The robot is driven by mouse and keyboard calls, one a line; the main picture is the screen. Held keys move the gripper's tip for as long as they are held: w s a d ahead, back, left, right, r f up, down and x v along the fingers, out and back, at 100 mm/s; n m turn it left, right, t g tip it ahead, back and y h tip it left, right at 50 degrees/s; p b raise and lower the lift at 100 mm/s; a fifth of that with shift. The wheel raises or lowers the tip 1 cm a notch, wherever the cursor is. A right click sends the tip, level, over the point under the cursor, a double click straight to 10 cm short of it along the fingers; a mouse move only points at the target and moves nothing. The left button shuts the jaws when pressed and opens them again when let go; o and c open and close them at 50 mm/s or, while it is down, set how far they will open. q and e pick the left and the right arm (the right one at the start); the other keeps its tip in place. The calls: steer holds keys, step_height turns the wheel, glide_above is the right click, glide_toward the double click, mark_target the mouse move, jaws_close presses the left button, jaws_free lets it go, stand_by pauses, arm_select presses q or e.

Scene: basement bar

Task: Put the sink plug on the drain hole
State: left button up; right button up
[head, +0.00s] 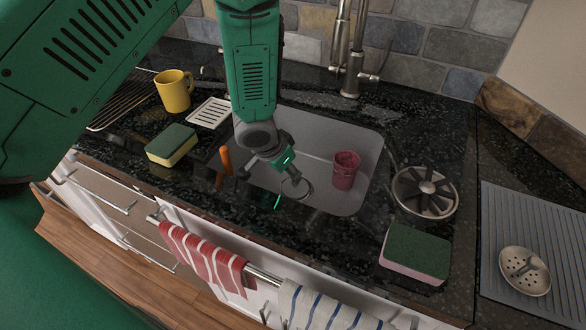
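My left gripper (270,170) hangs over the left part of the grey sink basin (320,135), pointing down. Its fingers look spread, with nothing clearly between them. A thin round ring, which looks like the drain hole (297,188), shows just beside and below the right fingertip, partly hidden by it. A round perforated metal disc (525,270), which looks like the sink plug, lies on the ribbed grey draining board at the far right, well apart from the gripper. My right gripper is not in view.
A dark pink cup (345,170) stands in the basin, right of the gripper. A finned metal bowl-like piece (425,192) and a green-pink sponge (415,254) sit right of the sink. The faucet (352,60) rises behind. A yellow mug (173,90) and another sponge (171,145) stand left.

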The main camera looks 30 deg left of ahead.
arm_select(q)
steer(key=p+v, duration=0.3)
steer(key=v, duration=0.2)
steer(key=shift+d+r, duration=0.1)
steer(key=shift+d, duration=0.05)
stand_by(0.3)
